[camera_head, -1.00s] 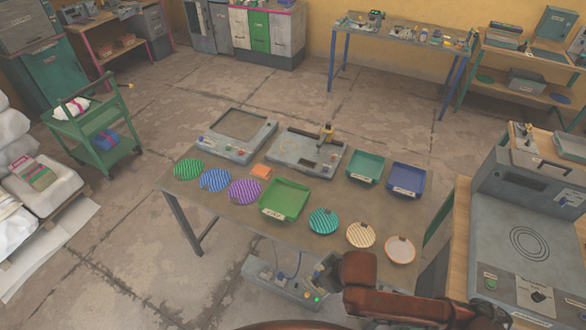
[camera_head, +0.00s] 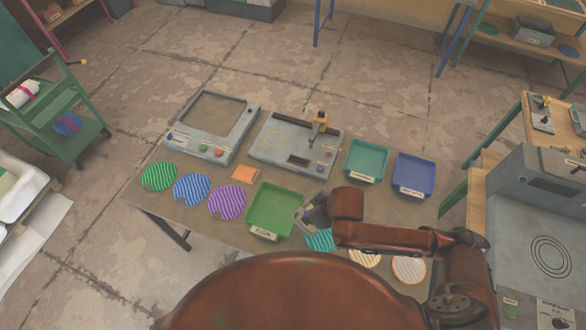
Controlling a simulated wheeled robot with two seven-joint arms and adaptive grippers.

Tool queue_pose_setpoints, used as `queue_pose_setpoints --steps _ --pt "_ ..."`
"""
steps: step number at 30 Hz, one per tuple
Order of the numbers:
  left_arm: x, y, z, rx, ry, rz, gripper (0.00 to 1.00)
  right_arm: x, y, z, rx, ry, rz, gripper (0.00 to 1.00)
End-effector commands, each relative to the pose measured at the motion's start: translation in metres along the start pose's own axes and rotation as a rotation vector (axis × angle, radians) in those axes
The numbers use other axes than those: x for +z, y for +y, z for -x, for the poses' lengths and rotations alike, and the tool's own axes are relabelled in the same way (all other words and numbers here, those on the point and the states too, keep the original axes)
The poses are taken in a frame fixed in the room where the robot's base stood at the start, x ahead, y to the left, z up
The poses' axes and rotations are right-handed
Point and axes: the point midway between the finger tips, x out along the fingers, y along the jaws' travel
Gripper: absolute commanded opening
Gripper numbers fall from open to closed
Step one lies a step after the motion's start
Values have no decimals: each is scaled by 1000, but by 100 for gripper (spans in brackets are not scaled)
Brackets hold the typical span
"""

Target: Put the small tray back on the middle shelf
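Three shallow trays stand on the table: a green tray (camera_head: 274,207) near the front middle, a smaller teal tray (camera_head: 367,158) and a blue tray (camera_head: 413,173) at the right. Each has a pale label on its front; I cannot tell which one the task means. My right gripper (camera_head: 308,212) is beside the green tray's right edge, partly over a teal striped disc (camera_head: 321,241). Its fingers are small and dark, and I cannot tell whether they are open. My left gripper is out of view. No shelf is clearly identifiable as the middle one.
Striped discs lie along the table front, including a purple one (camera_head: 227,202). Two grey devices (camera_head: 207,128) (camera_head: 296,141) stand behind. A green cart (camera_head: 60,140) is at the left, shelving with a grey bin (camera_head: 533,31) at the back right, a grey machine (camera_head: 545,220) at the right.

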Motion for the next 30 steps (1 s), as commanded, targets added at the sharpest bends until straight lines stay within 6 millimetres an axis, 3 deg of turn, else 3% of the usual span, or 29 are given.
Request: queue_pose_setpoints --steps 5,11,14,18,23,30 --pt "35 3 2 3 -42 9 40 0 3 -1 0 0 -2 0" --pt "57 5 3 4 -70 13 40 19 36 -11 5 -6 -10 0" --pt "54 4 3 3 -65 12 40 31 58 -17 7 -6 -10 0" --pt "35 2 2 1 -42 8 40 46 90 -26 7 -5 -10 0" --pt "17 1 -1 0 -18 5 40 64 111 -52 3 -4 -9 0" --pt "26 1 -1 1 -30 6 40 75 126 -68 2 0 -5 0"
